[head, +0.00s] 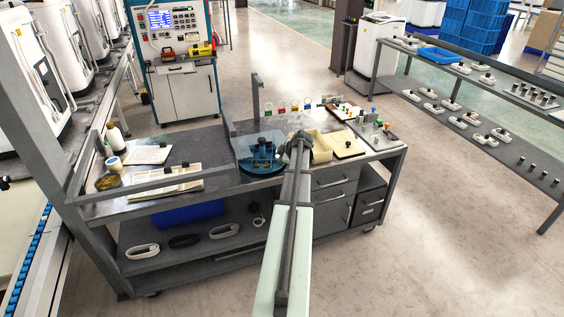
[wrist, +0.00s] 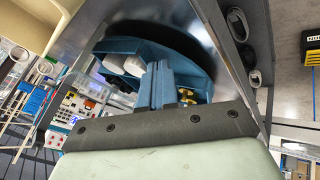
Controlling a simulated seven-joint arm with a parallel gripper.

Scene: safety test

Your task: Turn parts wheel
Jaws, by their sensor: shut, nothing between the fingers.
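The parts wheel (head: 262,163) is a round blue tray with compartments, standing at the middle of the workbench. A see-through panel seems to stand around or over it. In the wrist view the blue wheel (wrist: 190,52) fills the upper middle. One compartment holds white parts (wrist: 133,65), another holds yellow parts (wrist: 186,96). My gripper (head: 300,140) is just right of the wheel, above the bench. In the wrist view my gripper's fingers (wrist: 161,75) are together and empty, in front of the wheel. I cannot tell whether they touch it.
A beige bin (head: 318,146) lies close to the right of my gripper. A clipboard (head: 344,145) and a tray of small parts (head: 375,135) are farther right. A raised metal rail (head: 165,182) runs along the left front, with an open booklet (head: 178,178) behind it. A post (head: 255,95) rises behind the wheel.

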